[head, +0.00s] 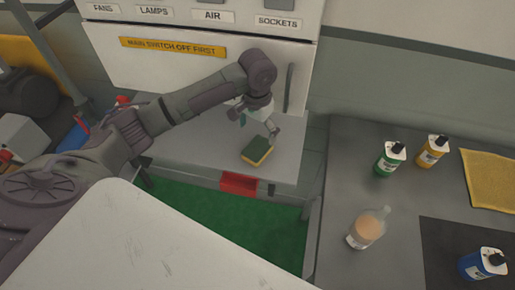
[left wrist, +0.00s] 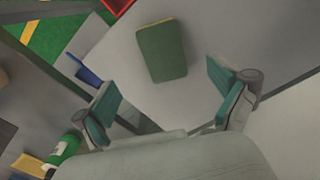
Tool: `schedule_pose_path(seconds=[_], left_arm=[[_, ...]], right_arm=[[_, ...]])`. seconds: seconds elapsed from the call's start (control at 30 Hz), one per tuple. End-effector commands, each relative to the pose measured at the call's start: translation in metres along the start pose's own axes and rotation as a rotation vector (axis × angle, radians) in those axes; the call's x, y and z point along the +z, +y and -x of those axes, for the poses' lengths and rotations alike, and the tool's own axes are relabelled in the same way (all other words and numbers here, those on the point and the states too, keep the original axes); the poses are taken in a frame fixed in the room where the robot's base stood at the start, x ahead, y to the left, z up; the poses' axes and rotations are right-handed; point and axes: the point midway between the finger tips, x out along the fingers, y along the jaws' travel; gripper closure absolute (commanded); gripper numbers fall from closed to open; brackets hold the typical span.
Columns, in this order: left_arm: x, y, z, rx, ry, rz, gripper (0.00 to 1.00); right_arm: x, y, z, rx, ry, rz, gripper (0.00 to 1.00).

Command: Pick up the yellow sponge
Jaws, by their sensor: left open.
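The yellow sponge (head: 257,151) has a dark green top and a yellow side. It lies on the grey shelf (head: 196,140) below the white switch panel. In the left wrist view the sponge (left wrist: 162,51) shows its green face, beyond and between the fingertips. My left gripper (head: 256,122) is open just above and behind the sponge in the head view. In the left wrist view the left gripper (left wrist: 165,90) has its teal-padded fingers spread wide, apart from the sponge with nothing between them. My right gripper is not in view.
A grey table (head: 336,190) on the right holds a green bottle (head: 389,159), a yellow bottle (head: 432,152), a clear bottle (head: 366,229), a blue bottle (head: 482,264) and a yellow cloth (head: 490,180). A red tag (head: 239,184) is on the shelf's front edge.

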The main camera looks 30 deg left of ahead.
Motion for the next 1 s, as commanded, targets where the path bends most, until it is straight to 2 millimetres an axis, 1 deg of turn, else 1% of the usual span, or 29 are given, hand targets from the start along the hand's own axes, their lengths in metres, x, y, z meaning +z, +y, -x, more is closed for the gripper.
schedule_pose_path(seconds=[0.03, 0.13, 0.2, 0.3, 0.4, 0.57, 0.6, 0.7, 0.8, 0.97, 1.0], left_arm=[[0.001, 0.0, -0.009, 0.0, -0.005, -0.001, 0.03], [0.0, 0.0, -0.025, 0.0, -0.002, 0.0, 0.03], [0.0, 0.0, -0.032, 0.0, -0.001, -0.001, 0.03], [0.0, 0.0, -0.038, 0.0, 0.0, -0.002, 0.03], [0.0, -0.001, -0.045, -0.001, -0.001, -0.002, 0.03], [-0.001, -0.004, -0.069, -0.001, -0.003, -0.001, 0.03], [-0.001, -0.004, -0.076, 0.0, -0.002, -0.002, 0.03], [-0.002, -0.004, -0.086, -0.001, 0.001, -0.002, 0.03], [-0.002, -0.004, -0.09, -0.001, 0.002, -0.003, 0.03], [-0.002, -0.004, -0.09, -0.001, 0.003, -0.003, 0.03], [-0.002, -0.004, -0.09, -0.001, 0.003, -0.003, 0.06]], right_arm=[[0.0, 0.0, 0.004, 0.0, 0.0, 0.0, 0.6], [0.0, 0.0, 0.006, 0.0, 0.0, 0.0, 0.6], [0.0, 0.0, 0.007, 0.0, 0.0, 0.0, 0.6], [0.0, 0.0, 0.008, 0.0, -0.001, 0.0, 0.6], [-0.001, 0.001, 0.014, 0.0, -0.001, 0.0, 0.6], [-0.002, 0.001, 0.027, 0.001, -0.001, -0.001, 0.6], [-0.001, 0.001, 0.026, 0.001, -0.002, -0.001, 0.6], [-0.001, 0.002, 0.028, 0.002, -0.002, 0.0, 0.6], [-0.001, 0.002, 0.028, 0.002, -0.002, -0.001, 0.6], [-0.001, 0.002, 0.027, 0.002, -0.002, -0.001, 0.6], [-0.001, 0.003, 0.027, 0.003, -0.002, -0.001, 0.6]])
